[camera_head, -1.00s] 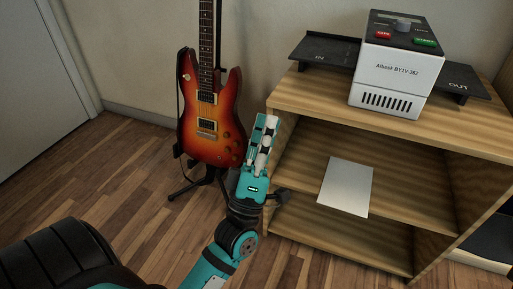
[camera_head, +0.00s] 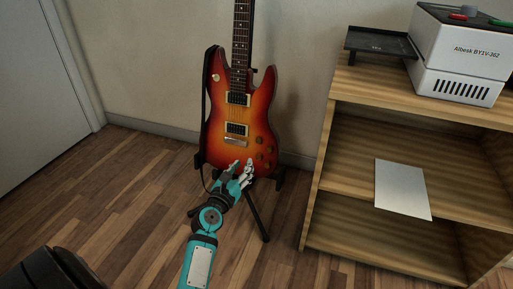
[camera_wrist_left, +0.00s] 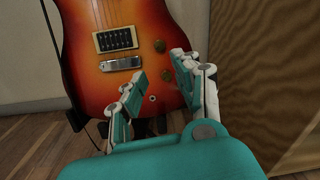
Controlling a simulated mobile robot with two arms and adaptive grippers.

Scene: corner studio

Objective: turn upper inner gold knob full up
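A sunburst electric guitar (camera_head: 221,125) stands upright on a dark stand against the wall. Its small gold knobs (camera_head: 259,157) sit at the lower right of the body. In the left wrist view the guitar's lower body (camera_wrist_left: 85,70) fills the upper middle, with knobs (camera_wrist_left: 160,46) near its right edge. My left gripper (camera_head: 243,168) is just in front of the body's lower edge. In the left wrist view its two fingers (camera_wrist_left: 157,88) are spread, with nothing between them. The knobs lie beyond the fingertips, and the right finger partly overlaps that area. My right gripper is out of view.
A wooden shelf (camera_head: 400,252) stands right of the guitar, with a white sheet (camera_head: 402,190) on its middle board. A white device (camera_head: 455,85) and a black tray (camera_head: 380,43) are on top. Guitar stand legs (camera_head: 256,213) reach the floor. Open floor (camera_head: 130,190) lies to the left.

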